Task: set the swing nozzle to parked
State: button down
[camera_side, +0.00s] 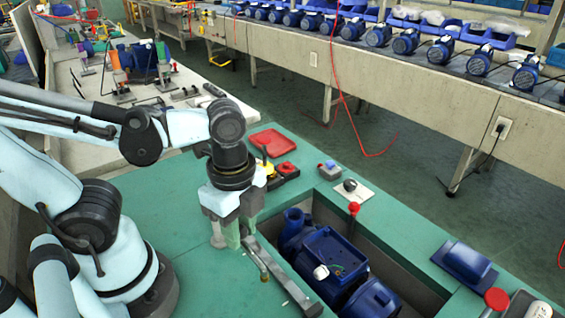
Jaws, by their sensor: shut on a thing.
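The swing nozzle (285,280) appears to be the long grey bar at the left edge of the pump pit, running from below my gripper toward the lower right. My gripper (232,237) points down over the bar's upper left end, and its fingers are shut on a piece there. That piece is mostly hidden by the fingers, so I cannot tell its exact shape. A blue pump (335,265) lies in the pit, to the right of the bar.
The green bench top (165,205) is clear left of my gripper. Behind it are a red tray (272,142) and a red button box (287,171). A blue block (465,262) sits at right.

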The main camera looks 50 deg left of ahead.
jog(key=shift+s+a+m, duration=0.1)
jog(key=shift+s+m, duration=0.2)
jog(key=c, duration=0.9)
grip_release()
jog(key=shift+o, duration=0.2)
jog(key=shift+r, duration=0.1)
notch_tip(320, 180, up, 12)
jog(key=w+a+f+n+t, duration=0.6)
jog(key=w+n, duration=0.4)
jog(key=n, duration=0.5)
jog(key=shift+w+a+f+t, duration=0.15)
jog(key=shift+f+t, duration=0.45)
jog(key=shift+f, duration=0.15)
